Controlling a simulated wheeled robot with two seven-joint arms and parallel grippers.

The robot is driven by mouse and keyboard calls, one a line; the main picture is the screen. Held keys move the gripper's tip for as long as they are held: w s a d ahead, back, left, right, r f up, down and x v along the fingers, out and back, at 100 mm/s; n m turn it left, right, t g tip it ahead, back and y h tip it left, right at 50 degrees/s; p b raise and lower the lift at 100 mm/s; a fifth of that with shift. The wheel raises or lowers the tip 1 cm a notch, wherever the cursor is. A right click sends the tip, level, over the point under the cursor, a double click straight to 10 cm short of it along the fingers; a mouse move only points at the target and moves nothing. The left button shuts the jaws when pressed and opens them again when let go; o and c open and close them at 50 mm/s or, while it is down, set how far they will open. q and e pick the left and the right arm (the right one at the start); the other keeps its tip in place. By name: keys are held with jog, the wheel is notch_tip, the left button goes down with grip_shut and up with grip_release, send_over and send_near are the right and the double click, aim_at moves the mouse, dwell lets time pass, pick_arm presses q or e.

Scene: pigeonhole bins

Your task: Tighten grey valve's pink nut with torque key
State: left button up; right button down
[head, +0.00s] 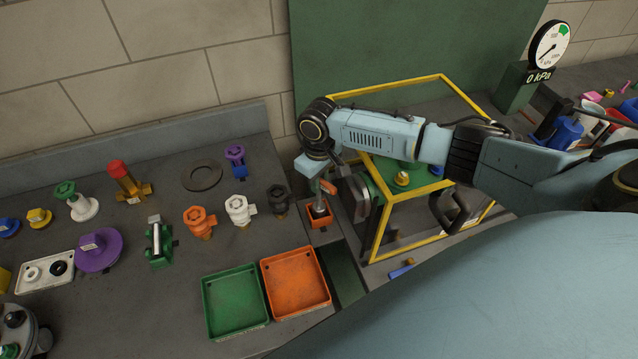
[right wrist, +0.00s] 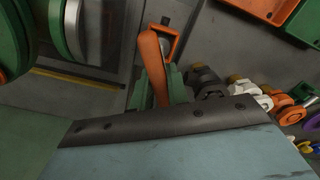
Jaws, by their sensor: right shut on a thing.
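The torque key, with an orange handle (head: 328,187), stands over a small orange square holder (head: 320,222) on the bench. Its lower end appears to be in the holder. My right gripper (head: 318,192) is shut on the handle from above. In the right wrist view the orange handle (right wrist: 152,68) tilts between the green fingers (right wrist: 158,92), with the holder (right wrist: 168,42) behind it. I cannot pick out a grey valve with a pink nut in either view. My left gripper is not in view.
Green (head: 236,300) and orange (head: 296,283) trays lie in front left. Several coloured valves, including a white one (head: 240,210), stand left. A gauge (head: 549,45) reads 0 kPa.

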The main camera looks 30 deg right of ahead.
jog(key=shift+r, duration=1.65)
